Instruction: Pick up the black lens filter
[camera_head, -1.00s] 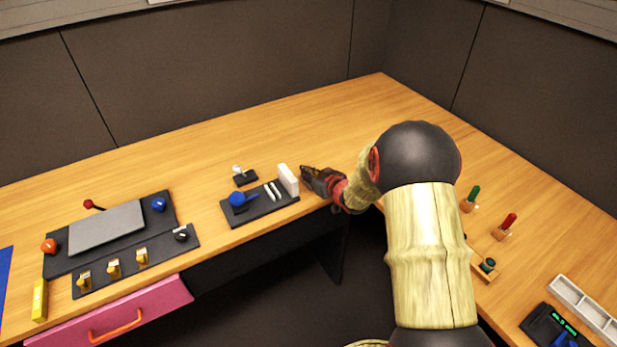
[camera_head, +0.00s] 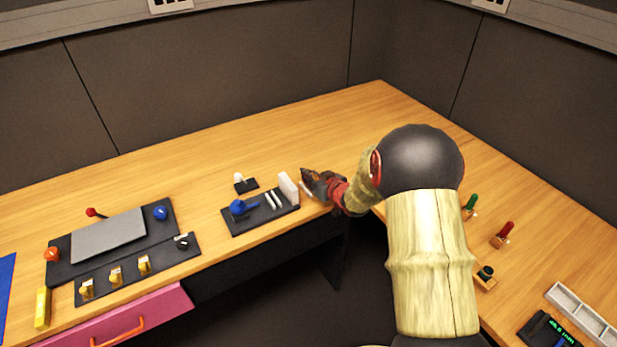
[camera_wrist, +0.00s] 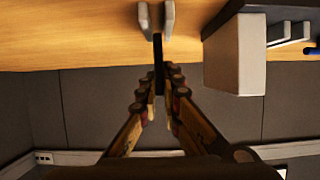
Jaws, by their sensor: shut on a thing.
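The black lens filter (camera_wrist: 158,52) shows in the wrist view as a thin dark upright edge, seen nearly edge-on. My gripper (camera_wrist: 160,90) is shut on it, with the filter between the two fingertips and reaching beyond them. Two grey upright pieces (camera_wrist: 168,18) stand on the wooden surface just past the filter, one on either side of its line; I cannot tell whether it touches them. In the head view my gripper (camera_head: 306,176) is low over the desk, right of the white block, and the filter cannot be made out there.
The white block (camera_head: 288,188) stands close left of my gripper, at the end of a black panel with a blue trackball (camera_head: 237,207). It also shows close by in the wrist view (camera_wrist: 235,55). The desk (camera_head: 330,120) behind is clear. Green and red handles stand at right.

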